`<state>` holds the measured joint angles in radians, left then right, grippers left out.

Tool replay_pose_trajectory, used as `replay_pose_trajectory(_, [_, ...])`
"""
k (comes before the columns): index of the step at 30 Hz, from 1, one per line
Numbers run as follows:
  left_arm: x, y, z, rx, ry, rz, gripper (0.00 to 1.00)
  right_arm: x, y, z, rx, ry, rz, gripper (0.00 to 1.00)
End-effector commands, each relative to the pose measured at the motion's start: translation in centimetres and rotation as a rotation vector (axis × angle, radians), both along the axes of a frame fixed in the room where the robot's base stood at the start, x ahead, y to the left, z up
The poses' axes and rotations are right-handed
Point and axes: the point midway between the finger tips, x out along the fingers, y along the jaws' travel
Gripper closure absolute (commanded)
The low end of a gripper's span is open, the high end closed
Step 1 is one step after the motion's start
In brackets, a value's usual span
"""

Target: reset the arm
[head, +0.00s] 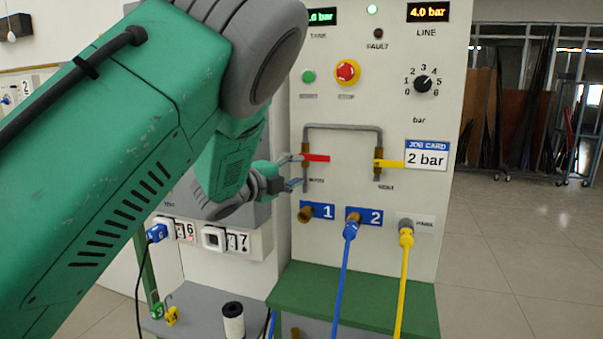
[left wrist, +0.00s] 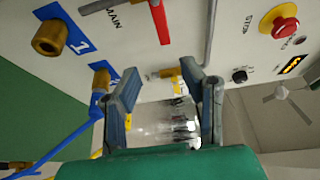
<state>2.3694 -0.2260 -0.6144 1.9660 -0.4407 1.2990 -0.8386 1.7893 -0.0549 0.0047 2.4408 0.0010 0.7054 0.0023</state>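My left arm (head: 110,170) reaches in from the left across the head view. Its gripper (head: 293,172) is in front of the white panel, close to the red valve handle (head: 316,158). The two fingers stand apart with nothing between them, as the left wrist view also shows (left wrist: 168,92). There the red handle (left wrist: 160,22) lies beyond the fingertips, and I cannot tell from the head view whether they touch anything. The yellow valve handle (head: 390,163) is to the right. My right gripper is in neither view.
The panel (head: 340,235) carries a red stop button (head: 347,72), a dial (head: 422,84) and a job card (head: 427,156) reading 2 bar. A blue hose (head: 345,270) and yellow hose (head: 404,280) hang below. Port 1 (head: 306,213) is bare.

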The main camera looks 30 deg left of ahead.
Motion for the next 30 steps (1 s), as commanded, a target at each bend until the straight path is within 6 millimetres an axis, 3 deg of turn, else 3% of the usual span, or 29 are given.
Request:
replay_pose_trajectory(7, [0.0,0.0,-0.2,-0.004,0.004,0.002,0.64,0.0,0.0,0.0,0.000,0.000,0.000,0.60])
replay_pose_trajectory(11, [-0.4,0.0,-3.4,-0.070,0.066,0.031,0.64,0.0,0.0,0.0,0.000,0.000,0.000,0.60])
replay_pose_trajectory(14, [-1.6,0.0,-8.9,-0.189,0.178,0.091,0.64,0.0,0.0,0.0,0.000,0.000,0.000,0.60])
replay_pose_trajectory(16, [-3.1,-0.3,-13.9,-0.298,0.281,0.152,0.64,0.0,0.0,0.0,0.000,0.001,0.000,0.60])
replay_pose_trajectory(20, [-7.5,-1.1,-22.9,-0.499,0.479,0.291,0.64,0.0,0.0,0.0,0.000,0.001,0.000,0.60])
replay_pose_trajectory(24, [-14.1,-2.7,-31.4,-0.695,0.688,0.470,0.64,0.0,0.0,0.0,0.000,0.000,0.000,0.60])
replay_pose_trajectory(26, [-17.3,-3.6,-34.6,-0.771,0.775,0.556,0.64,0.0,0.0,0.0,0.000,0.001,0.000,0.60])
replay_pose_trajectory(30, [-25.9,-6.1,-40.6,-0.926,0.972,0.777,0.64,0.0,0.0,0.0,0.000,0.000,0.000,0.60])
